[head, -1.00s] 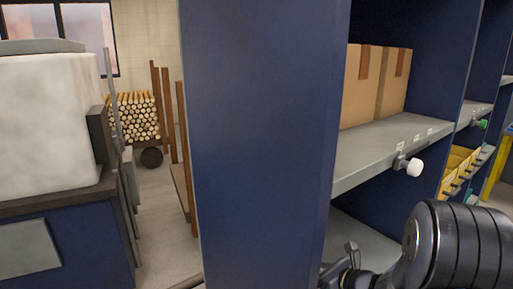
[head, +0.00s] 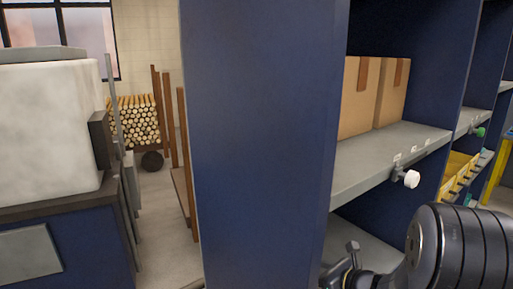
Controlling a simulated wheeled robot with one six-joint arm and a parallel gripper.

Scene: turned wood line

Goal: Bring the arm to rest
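My arm shows at the bottom right of the head view as a thick black ribbed link. My gripper (head: 343,270) is at the lower edge, small and dark, in front of the lower bay of the blue shelving. It is partly cut off by the picture's edge, so I cannot tell whether its fingers are open or hold anything.
A blue shelf unit (head: 262,140) stands close ahead. Its grey shelf (head: 385,160) bears two cardboard boxes (head: 355,95), and a white knob (head: 411,179) sticks out at its front edge. Yellow bins (head: 457,170) are further right. A log cart (head: 136,120) stands at back left.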

